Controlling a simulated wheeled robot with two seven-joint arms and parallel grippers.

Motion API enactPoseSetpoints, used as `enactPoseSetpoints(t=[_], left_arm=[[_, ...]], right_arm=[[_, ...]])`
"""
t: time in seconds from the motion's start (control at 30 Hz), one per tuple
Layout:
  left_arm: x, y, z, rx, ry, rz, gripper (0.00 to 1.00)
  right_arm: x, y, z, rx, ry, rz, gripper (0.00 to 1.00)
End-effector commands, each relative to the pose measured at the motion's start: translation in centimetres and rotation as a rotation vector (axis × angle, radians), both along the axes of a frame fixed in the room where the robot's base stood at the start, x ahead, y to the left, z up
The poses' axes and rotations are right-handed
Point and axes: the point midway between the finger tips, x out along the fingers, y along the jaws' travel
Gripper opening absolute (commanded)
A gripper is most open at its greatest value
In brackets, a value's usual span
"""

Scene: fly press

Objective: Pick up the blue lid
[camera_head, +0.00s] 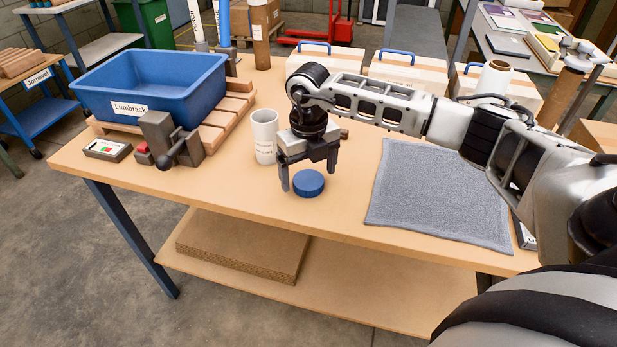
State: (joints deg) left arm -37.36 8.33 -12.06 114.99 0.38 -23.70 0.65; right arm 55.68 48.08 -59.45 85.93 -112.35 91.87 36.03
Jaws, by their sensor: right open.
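The blue lid (308,184) is a small round disc lying flat on the wooden table (345,215), near its front edge. My right gripper (308,178) points down over the lid with its fingers open. One finger is at the left of the lid and the other is at its right, further back. I cannot tell whether either finger touches the lid. A white cylindrical cup (264,136) stands just left of the gripper. My left gripper is not in view.
A grey cloth mat (440,190) lies right of the lid. A blue bin (150,85) sits on wooden slats at the left, with a dark metal clamp-like device (170,140) in front. White boxes (398,68) with blue handles stand along the back. The table between lid and mat is clear.

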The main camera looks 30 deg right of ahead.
Motion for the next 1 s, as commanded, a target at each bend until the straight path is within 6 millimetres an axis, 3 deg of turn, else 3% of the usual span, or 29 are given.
enactPoseSetpoints(t=[0.1,0.33,0.37,0.5,0.53,1.0], left_arm=[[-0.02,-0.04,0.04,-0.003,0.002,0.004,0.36],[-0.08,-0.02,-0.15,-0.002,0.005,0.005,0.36],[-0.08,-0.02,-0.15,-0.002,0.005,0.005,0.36],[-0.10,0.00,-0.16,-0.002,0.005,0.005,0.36],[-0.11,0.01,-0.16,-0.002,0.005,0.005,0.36],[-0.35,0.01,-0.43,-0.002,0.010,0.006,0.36]], right_arm=[[-0.02,0.06,-0.98,0.000,0.001,0.002,0.88],[0.02,0.06,-1.15,0.000,-0.001,0.002,0.88],[0.02,0.06,-1.14,0.000,-0.001,0.002,0.82],[0.02,0.06,-1.12,0.001,-0.001,0.002,0.43],[0.02,0.06,-1.12,0.001,-0.001,0.002,0.42],[0.04,0.06,-0.76,0.001,-0.002,0.002,0.40]])
